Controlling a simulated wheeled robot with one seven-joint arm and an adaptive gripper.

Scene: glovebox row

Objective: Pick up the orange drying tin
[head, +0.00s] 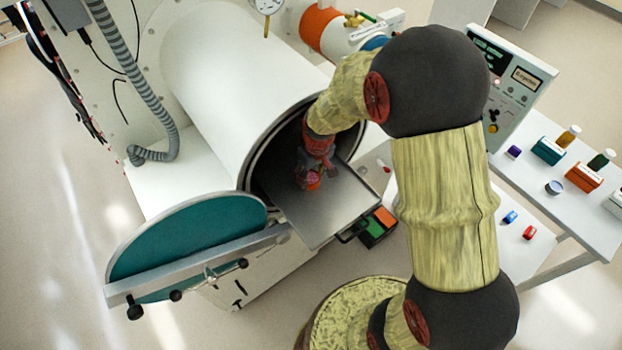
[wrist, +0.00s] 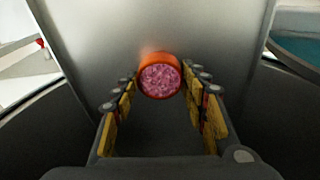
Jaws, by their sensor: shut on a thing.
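The orange drying tin (wrist: 160,78) is a small round tin with a pinkish-purple top face, seen in the wrist view between the fingertips of my gripper (wrist: 163,88). My gripper is shut on it, one finger on each side. In the head view the tin (head: 313,181) shows as a small orange-red spot below my gripper (head: 312,178), at the mouth of the white cylindrical chamber. The metal tray (head: 325,215) extends out of that mouth below the tin. I cannot tell whether the tin touches the tray.
The chamber's round teal door (head: 180,245) stands open at the left front, with a metal bar across it. A white table (head: 560,190) with small tins, bottles and boxes stands at the right.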

